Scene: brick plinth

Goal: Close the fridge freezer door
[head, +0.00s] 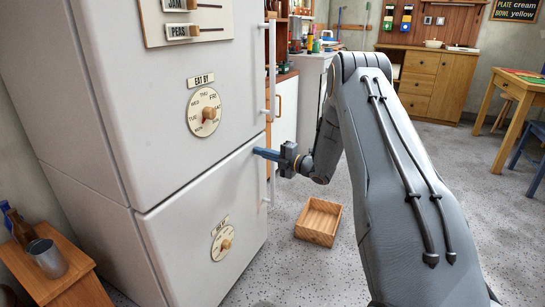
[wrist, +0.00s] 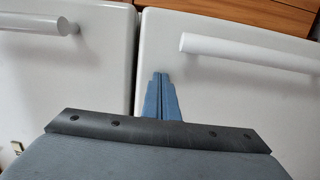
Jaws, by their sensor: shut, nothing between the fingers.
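The white fridge freezer stands at the left in the head view, with an upper door (head: 170,75) and a lower freezer door (head: 190,235). The freezer door looks flush or nearly flush with the upper door; a small remaining gap cannot be ruled out. My gripper (head: 257,152) is shut and empty, its blue fingertips at the freezer door's upper right, just below the seam. In the wrist view the fingertips (wrist: 160,76) lie over the freezer door (wrist: 215,95) beside the seam, touching or very close. The freezer handle (wrist: 250,52) is beside them.
A wooden crate (head: 319,221) lies on the floor right of the fridge. A small wooden stand (head: 75,285) with a metal cup (head: 47,258) and a bottle is at the lower left. A table (head: 520,82) stands at the right. Speckled floor between is open.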

